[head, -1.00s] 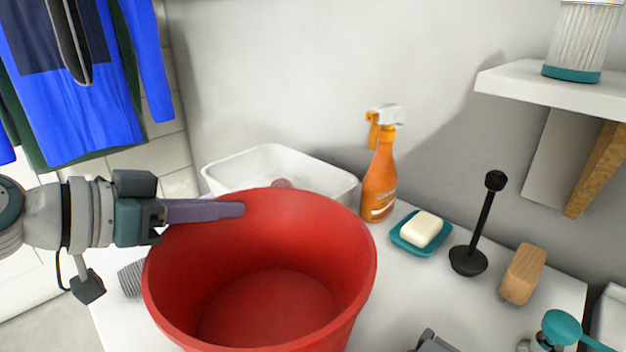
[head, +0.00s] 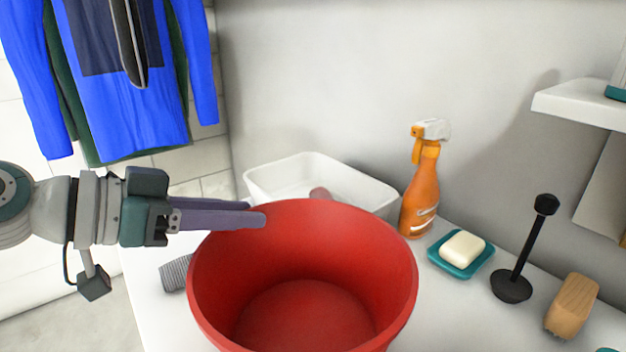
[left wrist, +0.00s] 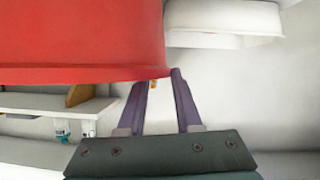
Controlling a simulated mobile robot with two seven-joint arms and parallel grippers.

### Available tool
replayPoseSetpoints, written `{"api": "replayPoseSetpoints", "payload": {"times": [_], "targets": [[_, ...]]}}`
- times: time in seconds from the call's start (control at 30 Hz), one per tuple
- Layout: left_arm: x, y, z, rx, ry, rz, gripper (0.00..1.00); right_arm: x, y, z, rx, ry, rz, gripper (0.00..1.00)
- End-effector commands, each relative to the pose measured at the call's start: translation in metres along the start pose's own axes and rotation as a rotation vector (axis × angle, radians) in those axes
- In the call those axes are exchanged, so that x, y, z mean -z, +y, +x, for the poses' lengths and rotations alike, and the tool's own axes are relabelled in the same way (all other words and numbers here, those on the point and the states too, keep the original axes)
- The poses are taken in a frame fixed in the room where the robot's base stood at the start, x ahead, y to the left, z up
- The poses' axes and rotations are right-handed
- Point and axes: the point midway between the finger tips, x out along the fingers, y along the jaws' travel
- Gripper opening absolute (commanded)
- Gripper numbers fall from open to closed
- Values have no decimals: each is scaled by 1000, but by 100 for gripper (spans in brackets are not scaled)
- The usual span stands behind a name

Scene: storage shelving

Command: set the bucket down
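The red bucket (head: 305,305) stands upright with its open top toward me and appears to rest on the white counter (head: 160,318); its base is out of frame. My left gripper (head: 258,213) is at the bucket's far left rim. Its two purple fingers are apart, one over the inside of the bucket and one behind the rim. In the left wrist view the bucket (left wrist: 80,38) fills the upper left, and the left gripper's fingertips (left wrist: 165,77) are at its rim with a gap between them. My right gripper is not in view.
A white basin (head: 378,188) stands behind the bucket. To the right are an orange spray bottle (head: 421,195), soap on a teal dish (head: 460,262), a black plunger-like tool (head: 512,287) and a wooden brush (head: 572,305). A grey ribbed item (head: 174,273) lies left of the bucket.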

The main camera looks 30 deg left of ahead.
Motion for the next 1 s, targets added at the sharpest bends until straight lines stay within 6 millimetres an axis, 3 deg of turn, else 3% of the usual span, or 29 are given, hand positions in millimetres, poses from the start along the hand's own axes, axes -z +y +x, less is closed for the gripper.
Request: {"api": "replayPoseSetpoints", "payload": {"times": [0.2, 0.4, 0.6, 1.0], "targets": [[-3, 0, -44, 0, -4, -1, 33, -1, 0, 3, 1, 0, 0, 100], [-2, 0, -72, -1, -1, -2, 33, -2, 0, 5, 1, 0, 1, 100], [0, 0, -83, -1, 0, 1, 33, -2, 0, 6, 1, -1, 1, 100], [0, 0, -83, -1, 0, 1, 33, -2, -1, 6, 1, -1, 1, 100]]}}
